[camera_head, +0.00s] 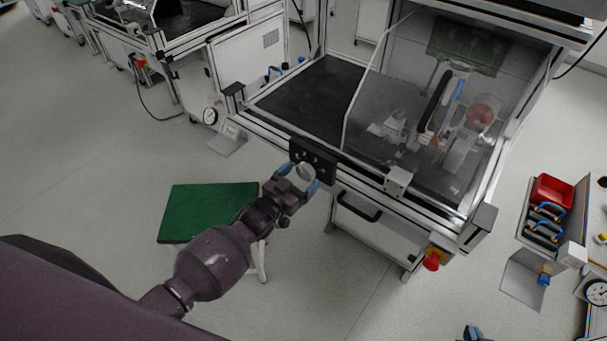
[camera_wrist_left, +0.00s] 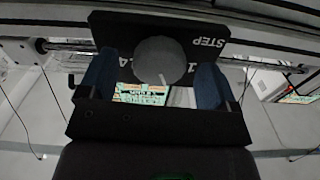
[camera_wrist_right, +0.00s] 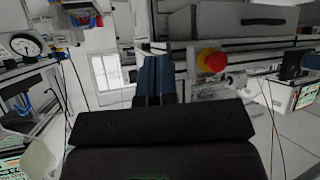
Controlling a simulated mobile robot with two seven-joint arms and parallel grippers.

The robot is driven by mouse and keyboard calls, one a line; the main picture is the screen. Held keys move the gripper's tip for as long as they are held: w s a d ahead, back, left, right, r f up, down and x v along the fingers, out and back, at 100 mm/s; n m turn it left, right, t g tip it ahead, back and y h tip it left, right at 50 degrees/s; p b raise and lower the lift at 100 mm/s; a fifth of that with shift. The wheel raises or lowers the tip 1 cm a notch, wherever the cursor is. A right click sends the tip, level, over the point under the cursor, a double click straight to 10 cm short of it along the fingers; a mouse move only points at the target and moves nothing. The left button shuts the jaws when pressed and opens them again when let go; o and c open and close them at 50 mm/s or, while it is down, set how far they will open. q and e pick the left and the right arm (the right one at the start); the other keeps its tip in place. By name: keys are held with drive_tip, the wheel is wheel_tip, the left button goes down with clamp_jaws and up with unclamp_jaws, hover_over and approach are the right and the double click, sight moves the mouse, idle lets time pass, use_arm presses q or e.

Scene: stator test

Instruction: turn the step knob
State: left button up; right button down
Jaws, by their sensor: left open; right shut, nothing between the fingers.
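The step knob (camera_head: 306,171) is a round grey knob on a black panel (camera_head: 325,169) at the front edge of the test station. In the left wrist view the knob (camera_wrist_left: 160,58) has a white pointer line towards its lower edge, and the word STEP shows on the panel to its right. My left gripper (camera_head: 299,178) is open, with one blue finger on each side of the knob. Gaps show between the fingers and the knob in the left wrist view. My right gripper (camera_wrist_right: 154,80) is shut and empty, away from the knob; its tip shows at the head view's bottom edge.
A clear guard (camera_head: 375,85) stands over the station's right half. A grey box (camera_head: 398,180) and a red stop button (camera_head: 431,262) are right of the panel. A drawer handle (camera_head: 358,207) is below. A green-topped stool (camera_head: 200,208) stands under my left arm.

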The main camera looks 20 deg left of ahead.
use_arm(q)
drive_tip(key=shift+x, duration=0.85)
drive_tip(key=c, duration=0.9)
drive_tip(key=shift+a+m, duration=0.1)
drive_tip(key=shift+m, duration=4.3)
drive_tip(key=o, duration=0.9)
drive_tip(key=shift+s+a, duration=0.1)
